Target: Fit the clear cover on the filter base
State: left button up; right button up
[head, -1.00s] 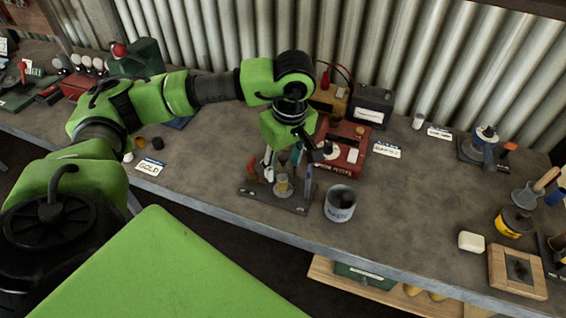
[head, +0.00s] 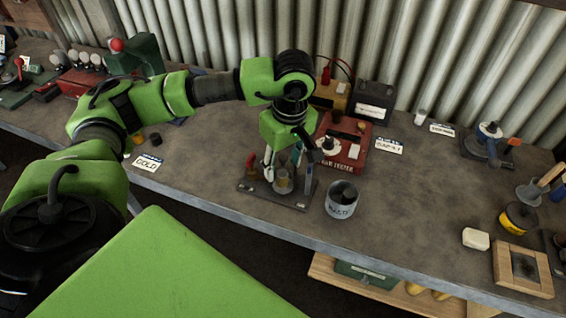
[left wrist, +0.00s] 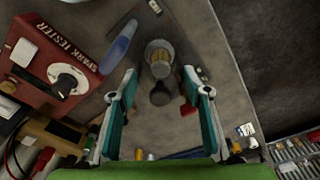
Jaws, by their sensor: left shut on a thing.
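The clear cover (head: 285,172) shows as a greyish see-through cup under my left gripper (head: 284,166). It is around or directly over the tan filter element of the filter base (head: 284,187), which stands on a dark plate (head: 250,188) near the bench's front edge. The left gripper points down and is shut on the cover. In the left wrist view, the clear cover (left wrist: 158,46) appears with the tan element inside its outline, near the fingertips (left wrist: 160,72). I cannot tell whether the cover is fully seated. My right gripper is not in view.
A blue-handled tool (head: 309,180) and a red-handled one (head: 251,167) stand close on either side of the filter. A grey waste tin (head: 341,200) stands just right of the plate. The red spark tester (head: 343,143) is behind.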

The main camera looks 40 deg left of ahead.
pick_arm(q)
jog(key=shift+f+b, duration=0.45)
dwell(0.4)
jog(key=o, duration=1.7)
jog(key=shift+r+p, duration=1.75)
jog(key=shift+r, duration=1.8)
jog(key=shift+s+f, duration=0.1)
